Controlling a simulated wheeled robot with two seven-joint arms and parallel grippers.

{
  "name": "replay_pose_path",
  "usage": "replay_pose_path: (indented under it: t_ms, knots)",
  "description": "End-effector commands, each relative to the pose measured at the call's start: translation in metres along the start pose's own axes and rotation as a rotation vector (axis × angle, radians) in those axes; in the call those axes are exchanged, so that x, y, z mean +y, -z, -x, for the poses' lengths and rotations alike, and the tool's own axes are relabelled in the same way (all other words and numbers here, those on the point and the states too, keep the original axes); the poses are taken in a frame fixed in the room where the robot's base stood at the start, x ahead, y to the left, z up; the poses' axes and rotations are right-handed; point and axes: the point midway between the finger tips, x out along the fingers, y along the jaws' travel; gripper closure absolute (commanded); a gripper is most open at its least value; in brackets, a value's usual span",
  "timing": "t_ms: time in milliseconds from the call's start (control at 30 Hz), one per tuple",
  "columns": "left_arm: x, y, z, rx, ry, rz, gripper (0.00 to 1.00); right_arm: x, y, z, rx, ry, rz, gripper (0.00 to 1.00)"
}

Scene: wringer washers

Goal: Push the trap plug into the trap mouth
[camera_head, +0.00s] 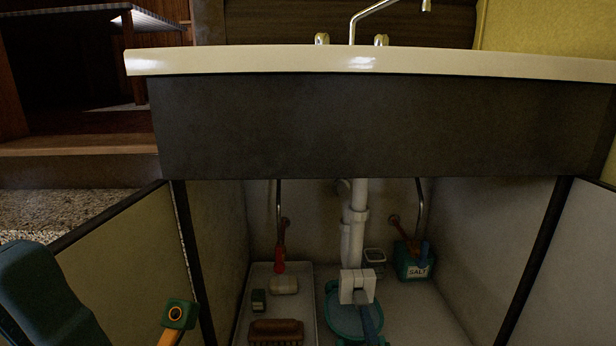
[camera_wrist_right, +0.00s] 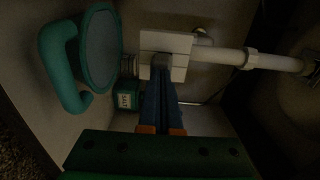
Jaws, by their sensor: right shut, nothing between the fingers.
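In the head view, a white drain pipe (camera_head: 360,195) with the trap comes down under the sink into the open cabinet. A white block (camera_head: 348,282), perhaps the trap plug, is at the trap's lower end. It also shows in the right wrist view (camera_wrist_right: 152,42), in line with the pipe (camera_wrist_right: 222,58). My right gripper (camera_head: 364,297) is shut and empty, its blue fingers pointing at the middle of the block. In the right wrist view, the fingertips (camera_wrist_right: 162,62) overlap it; I cannot tell whether they touch. The trap mouth is hidden. My left gripper is out of view.
A teal basin (camera_head: 336,316) is below the trap. A salt box (camera_head: 417,268) and small jar (camera_head: 375,257) stand behind. At left, a white tray (camera_head: 314,310) holds a brown brush (camera_head: 276,330) and soap (camera_head: 284,285). Open cabinet doors (camera_head: 125,260) flank the opening.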

Motion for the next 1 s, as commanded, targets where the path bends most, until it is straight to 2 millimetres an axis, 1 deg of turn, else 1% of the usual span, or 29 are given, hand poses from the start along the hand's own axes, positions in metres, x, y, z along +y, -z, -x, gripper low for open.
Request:
replay_pose_path:
  t_ms: [333,633,833,900,1000]
  knots:
    - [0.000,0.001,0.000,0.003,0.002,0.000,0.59,0.000,0.000,0.000,0.000,0.000,0.000,1.00]
    - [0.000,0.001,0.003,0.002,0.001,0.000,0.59,0.001,0.000,-0.007,0.000,0.000,0.000,1.00]
    - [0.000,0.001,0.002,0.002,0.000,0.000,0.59,0.001,0.000,-0.007,0.001,-0.001,0.001,1.00]
    - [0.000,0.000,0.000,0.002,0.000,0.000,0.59,-0.001,0.001,-0.004,0.002,-0.001,0.001,1.00]
    - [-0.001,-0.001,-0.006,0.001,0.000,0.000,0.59,-0.001,0.001,0.008,0.001,-0.002,0.002,1.00]
